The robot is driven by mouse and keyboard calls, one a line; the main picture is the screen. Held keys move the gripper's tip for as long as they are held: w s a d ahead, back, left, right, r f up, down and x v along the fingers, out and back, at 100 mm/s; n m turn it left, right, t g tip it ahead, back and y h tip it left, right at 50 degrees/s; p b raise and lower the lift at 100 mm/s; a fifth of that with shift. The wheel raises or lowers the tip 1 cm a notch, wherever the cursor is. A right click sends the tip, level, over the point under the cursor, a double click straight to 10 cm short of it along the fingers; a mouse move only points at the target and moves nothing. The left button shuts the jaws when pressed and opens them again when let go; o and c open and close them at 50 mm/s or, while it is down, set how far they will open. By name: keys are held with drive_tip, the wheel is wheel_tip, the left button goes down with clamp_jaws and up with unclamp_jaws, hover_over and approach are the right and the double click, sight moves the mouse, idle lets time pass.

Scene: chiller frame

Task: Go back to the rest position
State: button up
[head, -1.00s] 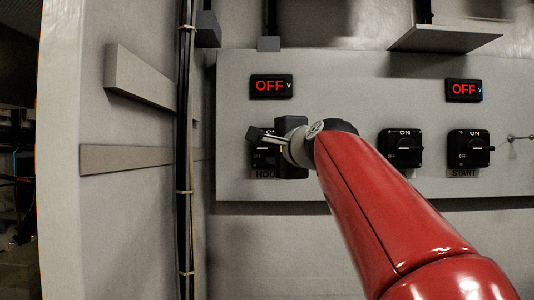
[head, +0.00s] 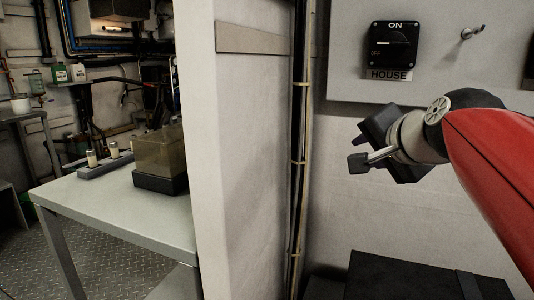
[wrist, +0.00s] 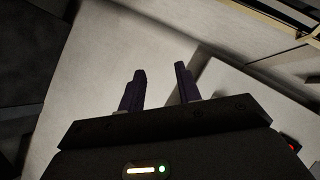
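My gripper (wrist: 160,82) shows two dark fingers standing apart in the wrist view, with nothing between them. In the head view my red arm (head: 497,165) reaches in from the right, and the gripper end hangs in the air in front of the pale wall. It is below the black rotary switch (head: 392,48) labelled HOUSE and apart from it. The switch handle lies level.
A black box-like surface (head: 405,278) lies below my gripper. Cables (head: 299,130) run down the wall corner. To the left, past a wall edge (head: 208,150), a grey table (head: 115,205) holds a clear-topped box (head: 160,153) and a small rack (head: 105,164).

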drive_tip(key=s+a+f+n+g, duration=0.1)
drive_tip(key=s+f+n+g, duration=0.1)
drive_tip(key=s+f, duration=0.4)
drive_tip(key=s+a+f+n+g+h, duration=0.1)
drive_tip(key=s+f+n, duration=0.4)
drive_tip(key=f, duration=0.7)
drive_tip(key=s+a+f+n+g, duration=0.1)
drive_tip(key=s+f+n+g, duration=0.2)
drive_tip(key=s+f, duration=0.4)
wheel_tip(320, 180, down, 2)
drive_tip(key=shift+a+f+g, duration=0.2)
drive_tip(key=shift+a+g, duration=0.05)
drive_tip(key=shift+g, duration=0.35)
